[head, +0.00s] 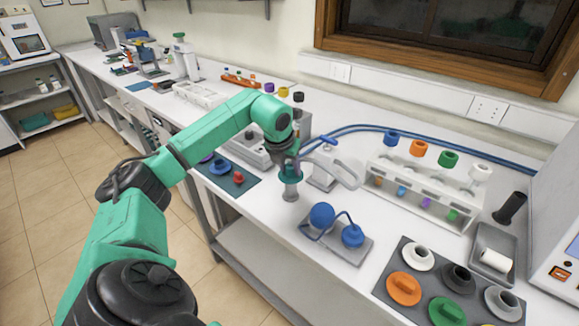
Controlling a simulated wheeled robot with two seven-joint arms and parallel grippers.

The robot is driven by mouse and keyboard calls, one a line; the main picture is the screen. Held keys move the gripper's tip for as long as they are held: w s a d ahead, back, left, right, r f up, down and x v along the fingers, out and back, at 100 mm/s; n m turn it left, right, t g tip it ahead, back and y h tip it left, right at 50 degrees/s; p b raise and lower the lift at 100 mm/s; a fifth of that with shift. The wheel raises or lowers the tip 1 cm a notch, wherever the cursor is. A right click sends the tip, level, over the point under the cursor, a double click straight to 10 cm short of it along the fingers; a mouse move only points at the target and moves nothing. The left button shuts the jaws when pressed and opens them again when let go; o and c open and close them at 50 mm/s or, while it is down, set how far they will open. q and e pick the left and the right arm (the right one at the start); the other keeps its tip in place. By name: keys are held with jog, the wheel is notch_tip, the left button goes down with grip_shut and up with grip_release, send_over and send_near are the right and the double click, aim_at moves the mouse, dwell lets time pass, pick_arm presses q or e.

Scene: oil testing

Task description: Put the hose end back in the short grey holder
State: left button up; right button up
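My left arm reaches in from the left, and its gripper (290,178) points down near the middle of the bench. A short grey cylinder (291,195), which looks like the short grey holder, stands directly below the gripper. I cannot tell whether the fingers are open or shut, or whether they touch anything. Blue hoses (430,137) run along the back of the bench from near my wrist toward the machine at the right. The hose end is not clearly visible; my wrist and gripper cover that area. My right gripper is not in view.
A white stand with a clear disc (325,170) is right of the gripper. A grey plate with blue knobs (338,245) is in front. A white rack (425,195), a black upright tube (510,207) and a dark mat of coloured lids (425,258) lie further right.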

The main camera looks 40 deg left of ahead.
pick_arm(q)
jog(key=shift+o, duration=1.2)
jog(key=b+v, duration=0.1)
jog(key=v, duration=1.1)
